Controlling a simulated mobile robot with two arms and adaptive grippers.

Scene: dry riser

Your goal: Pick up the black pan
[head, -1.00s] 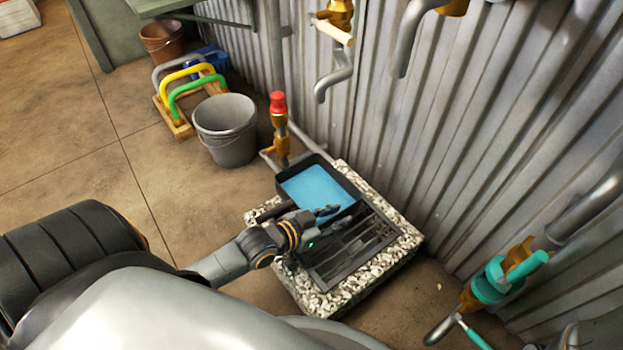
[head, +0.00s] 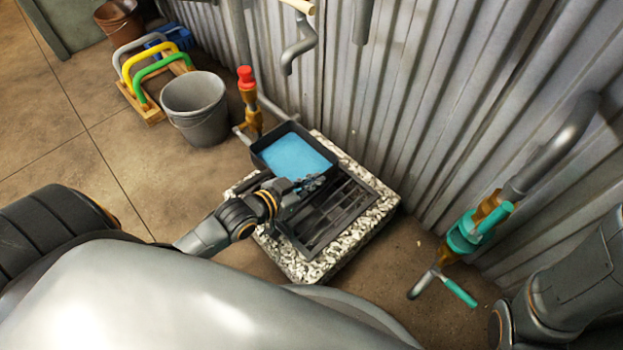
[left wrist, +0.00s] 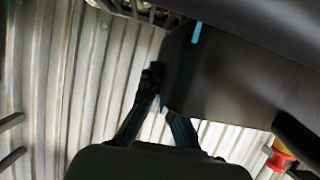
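The black pan (head: 272,137) is a rectangular tray with a bright blue inside. It sits at the back left of a dark grate set in a speckled stone block. My left gripper (head: 312,182) is at the pan's near right edge, very close to or touching it. In the left wrist view, the pan (left wrist: 225,80) is a large dark surface at the upper right. The left gripper's fingertips (left wrist: 158,90) are at its corner, one finger partly hidden by it. Whether they are shut on the rim is unclear. My right gripper is not in view.
The stone block (head: 375,215) holds the grate (head: 322,225). A pipe with a red cap (head: 245,75) stands just behind the pan. A grey bucket (head: 195,108) is to the left. A corrugated wall (head: 420,110) and a teal-handled valve (head: 465,235) are to the right.

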